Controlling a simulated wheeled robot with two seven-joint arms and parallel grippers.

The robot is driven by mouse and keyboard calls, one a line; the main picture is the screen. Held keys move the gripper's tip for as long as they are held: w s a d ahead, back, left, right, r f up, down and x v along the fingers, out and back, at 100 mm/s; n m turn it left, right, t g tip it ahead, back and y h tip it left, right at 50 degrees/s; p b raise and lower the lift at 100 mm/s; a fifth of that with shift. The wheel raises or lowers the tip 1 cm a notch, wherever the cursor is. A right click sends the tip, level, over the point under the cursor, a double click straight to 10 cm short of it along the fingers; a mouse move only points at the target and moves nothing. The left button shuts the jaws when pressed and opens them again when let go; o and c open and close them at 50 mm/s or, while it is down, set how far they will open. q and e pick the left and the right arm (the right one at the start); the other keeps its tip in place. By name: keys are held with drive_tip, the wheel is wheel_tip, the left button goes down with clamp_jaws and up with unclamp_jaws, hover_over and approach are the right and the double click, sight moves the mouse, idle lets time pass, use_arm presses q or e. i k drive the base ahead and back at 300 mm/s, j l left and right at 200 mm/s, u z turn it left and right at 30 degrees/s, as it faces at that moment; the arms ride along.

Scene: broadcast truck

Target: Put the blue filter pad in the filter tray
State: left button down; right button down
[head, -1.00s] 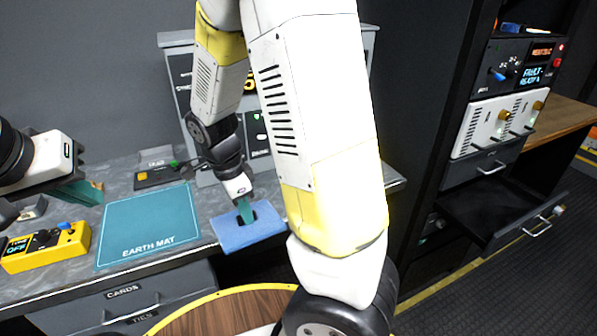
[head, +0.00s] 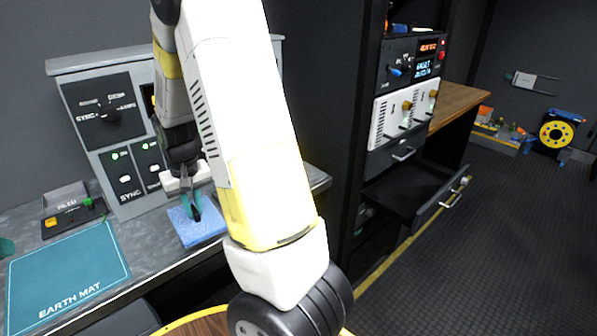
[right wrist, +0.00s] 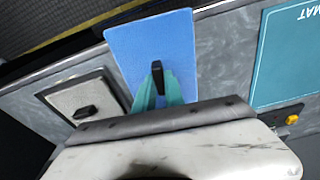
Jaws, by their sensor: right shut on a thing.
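The blue filter pad (head: 203,231) is a flat blue slab with a black tab; it also shows in the right wrist view (right wrist: 155,45). My right gripper (head: 191,208) is shut on the tab, its teal fingers (right wrist: 157,88) around it. The pad is at the bench's front edge, and part of it overhangs; its height above the bench is hard to tell. A dark drawer-like tray (head: 395,192), which looks like the filter tray, is pulled out low in the rack and looks empty. Only a teal tip of my left gripper (head: 5,247) shows at the left edge.
A grey pad with a black tab (right wrist: 75,100) lies on the bench beside the blue pad. The earth mat (head: 70,275) is left of it, a console (head: 110,130) behind. The rack's side panel (head: 350,130) stands between bench and tray. Floor right of the tray is clear.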

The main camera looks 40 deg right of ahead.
sight(417, 193)
drive_tip(key=l+z, duration=0.45)
drive_tip(key=z, duration=0.25)
drive_tip(key=l+z, duration=0.35)
drive_tip(key=i+l+z, duration=0.1)
drive_tip(key=l, duration=0.4)
drive_tip(key=i+l+z, duration=0.1)
drive_tip(key=i+l, duration=0.2)
drive_tip(key=l, duration=0.2)
drive_tip(key=i+l+z, duration=0.1)
drive_tip(key=i+l, duration=0.15)
drive_tip(key=l, duration=0.2)
drive_tip(key=i+l+z, duration=0.1)
drive_tip(key=i+l, duration=0.15)
drive_tip(key=l, duration=0.2)
drive_tip(key=i+l+z, duration=0.1)
drive_tip(key=i+l, duration=0.15)
drive_tip(key=l, duration=0.2)
